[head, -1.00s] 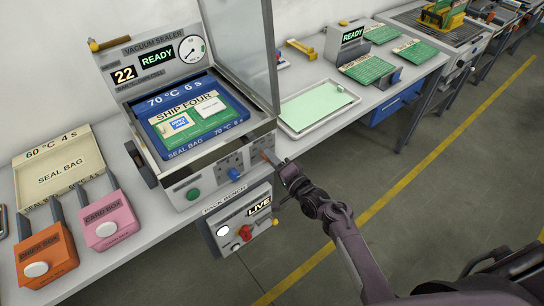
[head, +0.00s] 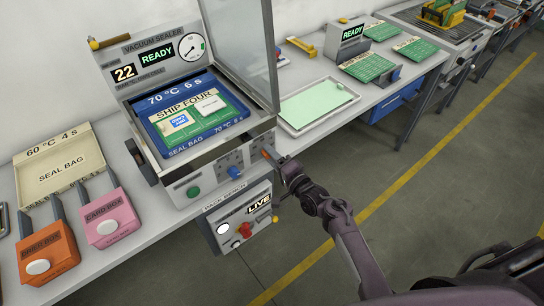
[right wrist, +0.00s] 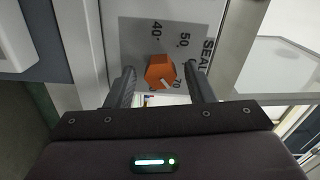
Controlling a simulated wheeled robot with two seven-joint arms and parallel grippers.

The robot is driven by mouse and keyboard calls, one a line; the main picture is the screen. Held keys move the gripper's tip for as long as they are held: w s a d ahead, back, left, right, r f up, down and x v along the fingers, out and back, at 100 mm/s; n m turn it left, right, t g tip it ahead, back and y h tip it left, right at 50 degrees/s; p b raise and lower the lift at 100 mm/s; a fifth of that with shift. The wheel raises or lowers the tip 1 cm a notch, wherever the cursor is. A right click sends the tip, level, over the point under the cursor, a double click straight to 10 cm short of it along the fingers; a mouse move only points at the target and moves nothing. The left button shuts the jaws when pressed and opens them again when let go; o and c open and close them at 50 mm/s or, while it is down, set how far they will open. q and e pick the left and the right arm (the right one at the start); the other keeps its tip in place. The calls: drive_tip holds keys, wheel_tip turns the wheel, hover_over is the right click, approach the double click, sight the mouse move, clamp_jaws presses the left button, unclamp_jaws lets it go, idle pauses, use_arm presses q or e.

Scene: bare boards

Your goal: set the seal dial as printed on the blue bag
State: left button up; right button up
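The blue seal bag (head: 158,104) lies in the open vacuum sealer (head: 197,170), printed "70 °C 6 s". A green "SHIP FOUR" card with small packs lies on it. The orange seal dial (head: 267,154) is at the right end of the sealer's front. In the right wrist view the orange knob (right wrist: 160,69) stands between the fingers of my right gripper (right wrist: 163,88), with a gap on each side. The gripper is open. The knob's white mark points to the lower right, near the printed 70. The 60 is hard to make out. My left gripper is out of view.
The sealer's clear lid (head: 240,50) stands raised; its displays read "22" and "READY". A cream bag (head: 60,172) printed "60 °C 4 s" lies left, near the pink (head: 107,220) and orange (head: 47,258) boxes. A "LIVE" panel (head: 240,225) hangs below the sealer. A pale green tray (head: 318,105) lies to the right.

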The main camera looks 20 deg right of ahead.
drive_tip(key=v, duration=0.7)
drive_tip(key=shift+s+d+b, duration=0.15)
drive_tip(key=shift+s+b, duration=0.2)
drive_tip(key=shift+b, duration=0.1)
drive_tip(key=s+a+f+n+g+h, duration=0.1)
drive_tip(key=s+f+n+g, duration=0.3)
drive_tip(key=f, duration=0.6)
drive_tip(key=s+a+f+g+h, duration=0.1)
drive_tip(key=s+f+g, duration=0.1)
drive_tip(key=s+f, duration=0.6)
drive_tip(key=s+f+n+g+h, duration=0.1)
drive_tip(key=s+f+n+g, duration=0.25)
drive_tip(key=f, duration=0.75)
drive_tip(key=s+d+f+n+g+h, duration=0.1)
drive_tip(key=s+f, duration=0.3)
drive_tip(key=s, duration=0.5)
drive_tip(key=s+d+f+n+g+h, duration=0.1)
drive_tip(key=s+d+f+n+g, duration=0.1)
drive_tip(key=s, duration=0.7)
drive_tip(key=s+d+f+n+g+h, duration=0.1)
drive_tip(key=s+f+n+g, duration=0.2)
drive_tip(key=s+f, duration=0.3)
drive_tip(key=s+n, duration=0.1)
drive_tip(key=s, duration=0.2)
drive_tip(key=shift+d+f, duration=0.2)
drive_tip(key=shift+d, duration=0.2)
